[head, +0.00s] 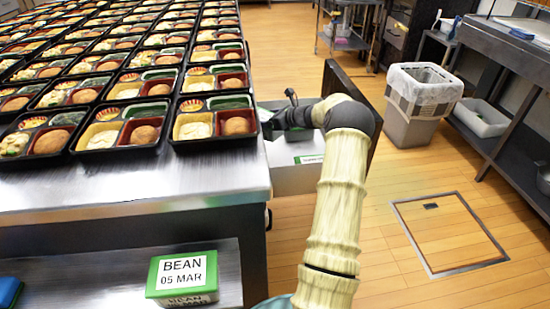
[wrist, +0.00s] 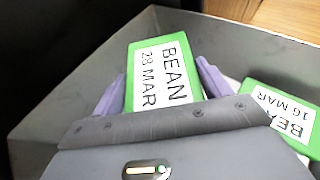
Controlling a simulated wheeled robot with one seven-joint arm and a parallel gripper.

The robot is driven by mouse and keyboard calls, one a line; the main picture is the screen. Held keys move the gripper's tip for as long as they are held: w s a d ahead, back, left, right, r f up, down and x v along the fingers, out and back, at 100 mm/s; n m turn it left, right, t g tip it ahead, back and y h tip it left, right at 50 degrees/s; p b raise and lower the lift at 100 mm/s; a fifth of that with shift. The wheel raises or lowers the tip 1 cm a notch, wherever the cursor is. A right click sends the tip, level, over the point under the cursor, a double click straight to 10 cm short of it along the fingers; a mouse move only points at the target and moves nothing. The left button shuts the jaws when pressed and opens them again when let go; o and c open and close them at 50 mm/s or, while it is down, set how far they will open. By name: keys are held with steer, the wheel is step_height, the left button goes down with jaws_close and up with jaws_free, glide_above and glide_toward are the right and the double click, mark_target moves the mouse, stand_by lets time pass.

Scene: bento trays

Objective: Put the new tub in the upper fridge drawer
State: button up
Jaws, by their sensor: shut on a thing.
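A green-lidded tub labelled BEAN 28 MAR (wrist: 160,50) is between the two purple fingers of my gripper (wrist: 160,82), which is shut on it. Grey walls of an open drawer (wrist: 65,95) surround it in the wrist view; whether the tub touches the drawer floor I cannot tell. A second green-lidded tub, BEAN 16 MAR (wrist: 285,115), lies to its right. In the head view my gripper (head: 272,127) is over the pulled-out drawer (head: 295,180), its fingers and tub mostly hidden. Another tub, BEAN 05 MAR (head: 183,275), sits on the lower steel shelf.
Many filled bento trays (head: 100,130) cover the steel counter (head: 140,185) beside the drawer. A dark upright panel (head: 340,85) stands behind my arm. A lined bin (head: 420,100) and a steel bench (head: 510,70) are at right. The wooden floor between is clear.

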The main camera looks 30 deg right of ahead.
steer(key=shift+s+r, duration=0.1)
steer(key=shift+s, duration=0.05)
steer(key=shift+f, duration=0.3)
steer(key=b, duration=0.2)
glide_above(270, 155)
step_height(270, 155, down, 4)
steer(key=shift+f, duration=0.2)
steer(key=shift+f, duration=0.1)
steer(key=shift+f+b, duration=1.05)
steer(key=shift+f, duration=1.3)
steer(key=shift+f, duration=0.2)
